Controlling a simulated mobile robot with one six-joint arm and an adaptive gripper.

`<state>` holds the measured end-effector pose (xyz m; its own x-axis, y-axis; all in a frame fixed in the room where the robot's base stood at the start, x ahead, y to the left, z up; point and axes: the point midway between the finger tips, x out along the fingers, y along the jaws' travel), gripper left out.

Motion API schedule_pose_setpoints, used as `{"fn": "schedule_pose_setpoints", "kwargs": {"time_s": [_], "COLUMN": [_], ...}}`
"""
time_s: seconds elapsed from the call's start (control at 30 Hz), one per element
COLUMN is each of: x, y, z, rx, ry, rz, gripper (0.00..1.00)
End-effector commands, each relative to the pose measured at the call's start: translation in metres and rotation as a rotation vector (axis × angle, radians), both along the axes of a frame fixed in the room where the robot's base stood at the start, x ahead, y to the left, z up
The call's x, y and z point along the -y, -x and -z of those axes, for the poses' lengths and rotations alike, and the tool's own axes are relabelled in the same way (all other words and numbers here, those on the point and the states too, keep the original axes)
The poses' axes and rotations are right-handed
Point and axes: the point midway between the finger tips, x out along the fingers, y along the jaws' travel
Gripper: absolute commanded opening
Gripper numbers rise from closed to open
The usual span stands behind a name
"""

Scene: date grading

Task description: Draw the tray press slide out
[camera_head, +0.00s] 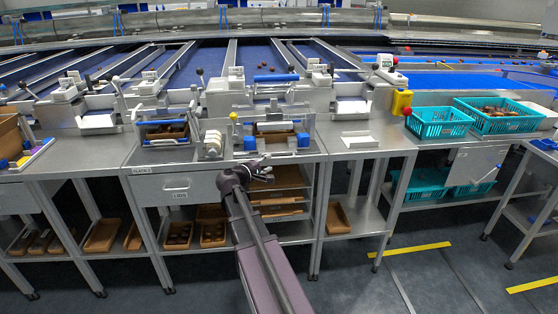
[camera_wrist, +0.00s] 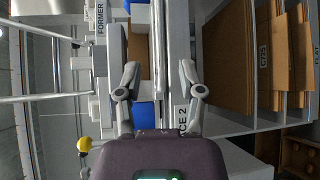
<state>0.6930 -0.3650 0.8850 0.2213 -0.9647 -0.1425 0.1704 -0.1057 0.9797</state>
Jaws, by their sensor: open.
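The tray press (camera_head: 276,126) stands on the steel bench near the centre of the head view, with blue blocks and a brown piece in it. In the wrist view, which looks turned sideways, its FORMER label (camera_wrist: 101,22) and a blue block (camera_wrist: 145,114) show. A pale metal bar (camera_wrist: 158,50), perhaps the slide's front edge, runs between my fingers. My gripper (camera_head: 266,171) is at the bench's front edge just below the press. In the wrist view my gripper (camera_wrist: 157,68) is open, one finger on each side of the bar. I cannot tell whether they touch it.
Below the bench front, brown sheets (camera_wrist: 230,55) lie on shelves beside a drawer (camera_head: 178,187). A yellow knob (camera_wrist: 84,144) stands beside the press. Teal crates (camera_head: 440,122) stand on the right bench.

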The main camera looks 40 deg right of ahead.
Motion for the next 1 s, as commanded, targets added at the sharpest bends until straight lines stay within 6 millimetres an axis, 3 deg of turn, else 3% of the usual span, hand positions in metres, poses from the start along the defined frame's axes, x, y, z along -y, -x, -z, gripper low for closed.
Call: {"fn": "schedule_pose_setpoints", "kwargs": {"time_s": [0.2,0.43,0.93,1.0], "x": [0.033,0.058,0.066,0.066], "y": [-0.009,-0.014,-0.015,-0.015], "z": [0.006,0.009,0.01,0.01], "rx": [0.001,0.001,0.0,0.0], "ry": [-0.001,-0.001,0.0,0.0], "rz": [0.002,0.002,0.0,0.0], "gripper": [0.5,0.5,0.5,0.32]}}
